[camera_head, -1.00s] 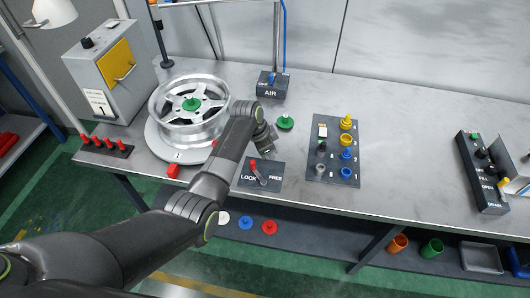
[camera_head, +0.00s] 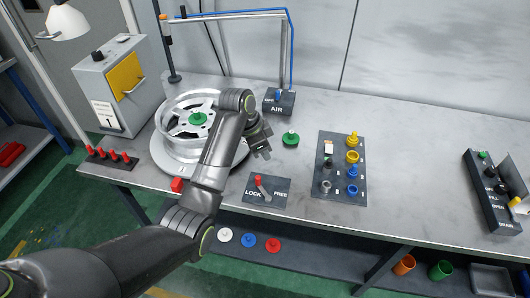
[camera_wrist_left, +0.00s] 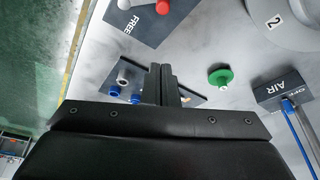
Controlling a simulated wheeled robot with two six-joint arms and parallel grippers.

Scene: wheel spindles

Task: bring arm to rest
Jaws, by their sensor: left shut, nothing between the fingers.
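My left arm comes in from the lower left in the head view and reaches over the bench. Its gripper (camera_head: 263,152) is above the bench top, to the right of the silver wheel (camera_head: 170,140) and left of a green knobbed piece (camera_head: 290,138). The fingers (camera_wrist_left: 161,82) show together in the left wrist view, shut and empty. The lock lever plate (camera_head: 268,191), with a red-tipped lever, lies below the gripper in the picture, apart from it. My arm hides part of the wheel's right side. My right gripper is not in view.
A panel of colored knobs (camera_head: 341,168) lies right of the gripper. The AIR box (camera_head: 279,101) with its post stands behind. Red pegs (camera_head: 110,155) stand in a rack at left. A dark switch box (camera_head: 492,190) is far right. Bench top between panel and switch box is clear.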

